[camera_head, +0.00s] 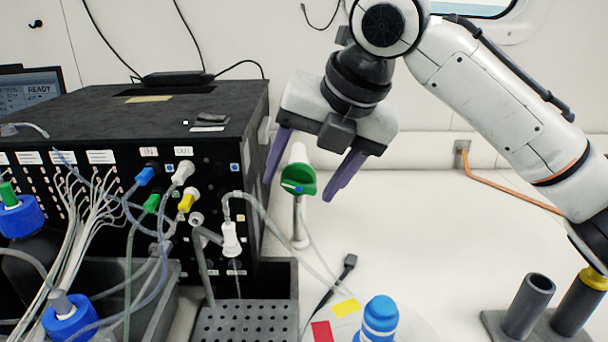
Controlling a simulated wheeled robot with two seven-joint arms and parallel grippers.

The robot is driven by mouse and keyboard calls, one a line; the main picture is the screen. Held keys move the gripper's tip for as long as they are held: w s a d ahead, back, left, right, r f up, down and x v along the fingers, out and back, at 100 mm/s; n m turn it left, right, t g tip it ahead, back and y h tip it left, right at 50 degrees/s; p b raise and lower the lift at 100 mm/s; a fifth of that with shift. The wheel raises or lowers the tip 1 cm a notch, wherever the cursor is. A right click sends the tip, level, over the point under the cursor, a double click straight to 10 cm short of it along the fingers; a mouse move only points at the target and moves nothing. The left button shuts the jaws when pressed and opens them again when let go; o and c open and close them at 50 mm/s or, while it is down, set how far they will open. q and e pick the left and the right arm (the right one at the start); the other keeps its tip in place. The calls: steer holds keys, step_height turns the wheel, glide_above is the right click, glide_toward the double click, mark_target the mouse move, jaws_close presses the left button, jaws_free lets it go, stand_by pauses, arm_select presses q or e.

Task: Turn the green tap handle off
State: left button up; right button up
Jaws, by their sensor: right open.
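A green rounded part (299,181) with a small blue spot sits on a white body at the top of a slim white post (300,225), right of the black box; it looks like the green tap handle, but I cannot tell for sure. My right gripper (298,190) comes in from the upper right with its purple fingers pointing down. It is open, one finger to each side of the green part in the picture. I see no contact; the depth between them is unclear. A smaller green connector (152,203) is on the box front. My left gripper is out of view.
The black box (190,110) with several tubes and coloured plugs fills the left. A perforated grey rack (245,320) stands before it. A blue-capped bottle (378,318) and grey tube holders (528,305) are in front. The white bench right of the post is mostly clear.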

steer(key=c, duration=1)
steer(key=shift+c, duration=0.2)
steer(key=shift+y, duration=0.3)
steer(key=shift+d+f+m+y+p, duration=0.15)
steer(key=shift+d+m+y+p, duration=0.05)
steer(key=shift+y, duration=0.4)
steer(key=shift+d+f+m+y+p, duration=0.1)
steer(key=shift+d+m+y+p, duration=0.1)
steer(key=shift+y, duration=0.4)
steer(key=shift+f+y+b, duration=0.2)
steer(key=shift+y+b, duration=0.1)
steer(key=shift+y, duration=0.6)
steer(key=shift+d+m+t+y+b, duration=0.1)
steer(key=shift+m+t+y+b, duration=0.25)
steer(key=shift+y, duration=0.45)
steer(key=o, duration=1)
